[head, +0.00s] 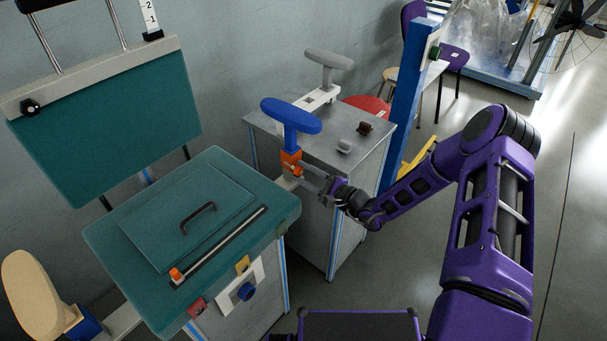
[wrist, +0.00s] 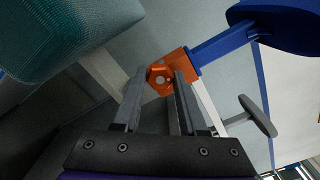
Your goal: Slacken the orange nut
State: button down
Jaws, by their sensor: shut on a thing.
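The orange nut (wrist: 160,78) is in the wrist view, between the two fingertips of my gripper (wrist: 162,82). It sits on the side of an orange block (wrist: 183,62) under a blue armrest (wrist: 222,43). In the head view the orange block (head: 289,160) stands at the right side of the teal seat, below the blue armrest pad (head: 291,115). My gripper (head: 306,174) reaches it from the right, with its fingers closed on the nut. The nut is too small in the head view to tell apart from the block.
The teal seat (head: 150,215) with a handle lies left of my gripper. A grey cabinet (head: 300,150) stands behind it, with a grey armrest (head: 328,62) and small parts on top. A blue post (head: 405,105) rises beside my arm. The floor at right is clear.

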jog(key=n, duration=0.3)
jog(key=shift+n+b, duration=0.35)
jog(key=shift+n, duration=0.05)
jog(key=n, duration=0.4)
jog(key=shift+n, duration=0.3)
jog(key=n, duration=0.8)
jog(key=shift+r, duration=0.1)
jog(key=shift+n, duration=0.5)
jog(key=shift+c, duration=2.3)
grip_release()
jog(key=v, duration=1.7)
jog(key=shift+s+d, duration=0.2)
